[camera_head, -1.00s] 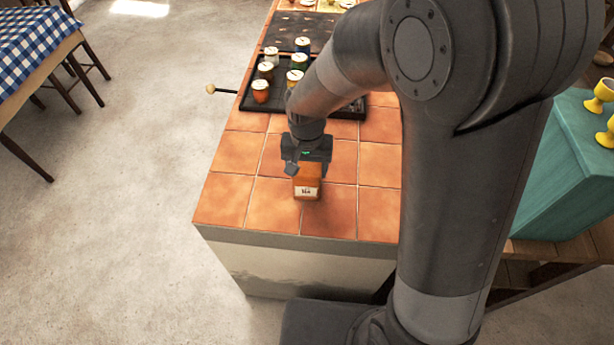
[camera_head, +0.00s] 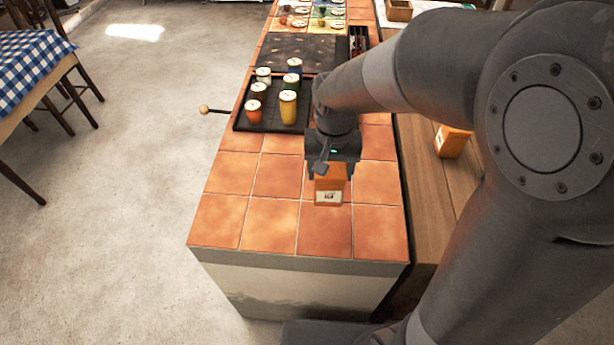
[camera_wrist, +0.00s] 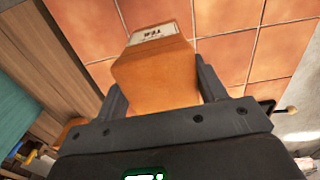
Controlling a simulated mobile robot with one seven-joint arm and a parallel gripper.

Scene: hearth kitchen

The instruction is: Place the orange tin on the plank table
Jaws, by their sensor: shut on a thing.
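My gripper (camera_head: 330,172) is shut on an orange tin (camera_head: 330,190) with a pale label, over the near part of the tiled counter. The tin is roughly upright; I cannot tell whether its base clears the tiles. In the wrist view the tin (camera_wrist: 155,78) sits between both fingers (camera_wrist: 163,92). The plank table (camera_head: 426,185), a brown wooden surface, runs along the counter's right side, and its boards show at the left of the wrist view (camera_wrist: 62,62). A second orange tin (camera_head: 452,141) stands on the planks, partly hidden by my arm.
A black tray (camera_head: 262,120) with several coloured jars stands on the tiled counter (camera_head: 270,220), left of my arm. A dark speckled board (camera_head: 290,50) lies behind it. A knobbed rod (camera_head: 206,109) sticks out left. The near planks look clear.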

